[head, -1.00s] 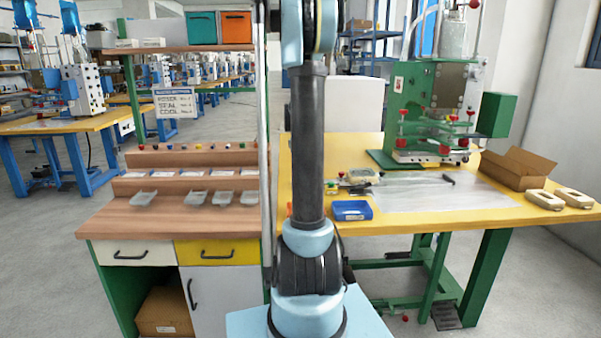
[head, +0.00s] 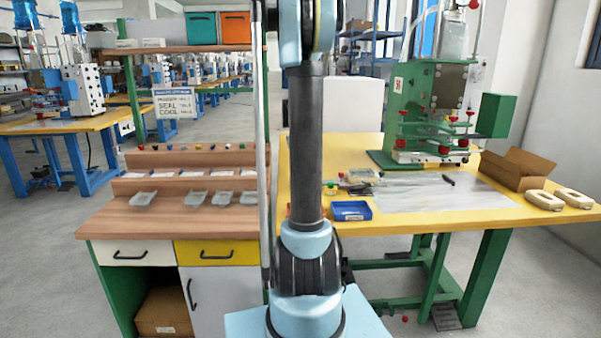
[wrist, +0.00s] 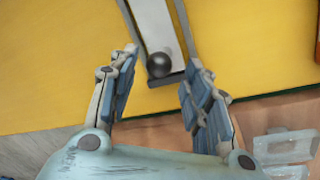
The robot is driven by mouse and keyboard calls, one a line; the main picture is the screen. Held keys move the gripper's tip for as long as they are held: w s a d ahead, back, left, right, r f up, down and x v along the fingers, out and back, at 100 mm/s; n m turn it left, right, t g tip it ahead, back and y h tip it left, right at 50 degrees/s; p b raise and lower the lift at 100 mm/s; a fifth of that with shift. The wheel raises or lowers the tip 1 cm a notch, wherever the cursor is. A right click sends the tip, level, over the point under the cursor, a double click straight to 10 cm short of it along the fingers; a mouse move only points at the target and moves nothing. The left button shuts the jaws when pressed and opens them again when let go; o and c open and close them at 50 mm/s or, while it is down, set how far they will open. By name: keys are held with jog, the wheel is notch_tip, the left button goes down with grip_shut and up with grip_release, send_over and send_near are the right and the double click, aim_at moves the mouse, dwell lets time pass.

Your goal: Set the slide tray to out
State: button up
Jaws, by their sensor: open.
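In the wrist view, a pale grey slide tray (wrist: 153,25) runs over the yellow tabletop, with a dark round knob (wrist: 159,65) at its near end. My gripper (wrist: 163,72) is open. Its two fingers stand on either side of the knob and tray end, one left and one right, with a visible gap on the left. I cannot tell whether the right finger touches the tray's edge. In the head view my own arm hides the gripper and the slide tray.
The yellow table (head: 420,222) holds a blue bin (head: 351,211), a green press (head: 440,110), a cardboard box (head: 518,170) and two beige parts. A wooden bench (head: 170,222) with clear small trays (head: 195,199) stands left, close to my gripper in the wrist view.

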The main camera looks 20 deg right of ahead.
notch_tip(320, 180, up, 10)
jog(key=s+a, duration=0.1)
jog(key=shift+s+a, duration=0.15)
jog(key=shift+a, duration=0.1)
